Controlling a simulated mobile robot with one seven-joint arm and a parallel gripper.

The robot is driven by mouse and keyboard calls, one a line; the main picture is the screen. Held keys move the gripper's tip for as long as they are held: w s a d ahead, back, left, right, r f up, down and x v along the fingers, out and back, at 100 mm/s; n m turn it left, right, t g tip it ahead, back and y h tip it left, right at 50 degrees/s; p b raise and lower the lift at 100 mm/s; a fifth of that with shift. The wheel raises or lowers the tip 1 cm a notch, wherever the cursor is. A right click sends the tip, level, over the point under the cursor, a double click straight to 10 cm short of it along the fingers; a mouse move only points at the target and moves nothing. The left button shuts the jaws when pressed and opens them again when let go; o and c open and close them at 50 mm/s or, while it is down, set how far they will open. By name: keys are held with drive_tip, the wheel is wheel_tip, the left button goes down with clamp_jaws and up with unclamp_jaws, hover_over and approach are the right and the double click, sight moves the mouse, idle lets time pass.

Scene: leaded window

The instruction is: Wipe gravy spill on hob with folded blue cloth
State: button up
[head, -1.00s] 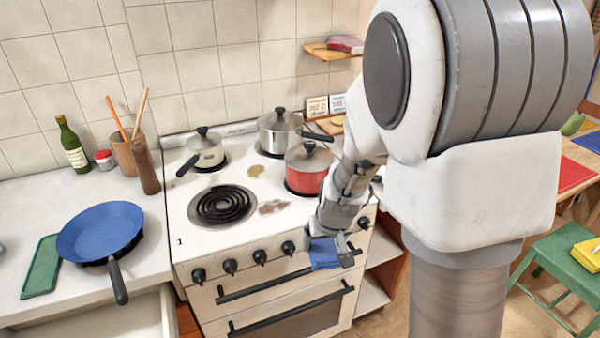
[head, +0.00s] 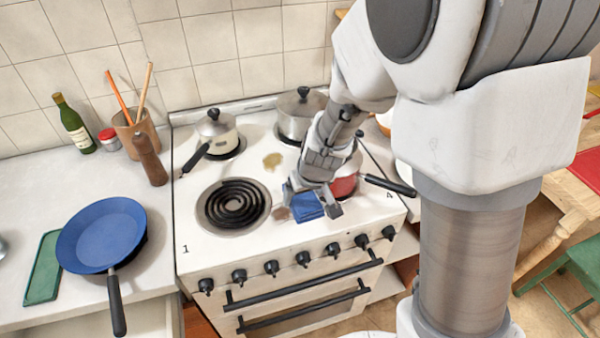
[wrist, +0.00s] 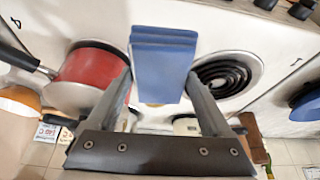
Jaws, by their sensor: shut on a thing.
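My gripper (head: 312,203) is shut on the folded blue cloth (head: 306,206), over the front middle of the white hob (head: 235,170). In the wrist view the cloth (wrist: 163,65) sits between the two fingers. I cannot tell whether it touches the hob. A brown spill (head: 281,214) shows just left of the cloth, partly hidden by gripper and cloth. A second, yellowish-brown spot (head: 272,160) lies farther back between the burners.
A red pot (head: 344,186) stands close right of my gripper, its black handle (head: 388,185) pointing right. A black coil burner (head: 234,204) is to the left. A cream pot (head: 217,133) and steel pot (head: 300,115) stand behind. A blue pan (head: 101,235) lies on the left counter.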

drive_tip(key=shift+w+a+r, duration=0.1)
drive_tip(key=shift+w+a, duration=0.2)
drive_tip(key=shift+a, duration=0.05)
wheel_tip(320, 180, down, 6)
drive_tip(key=b, duration=0.5)
drive_tip(key=shift+f+b, duration=0.95)
drive_tip(key=shift+b, duration=0.3)
drive_tip(key=shift+w, duration=0.1)
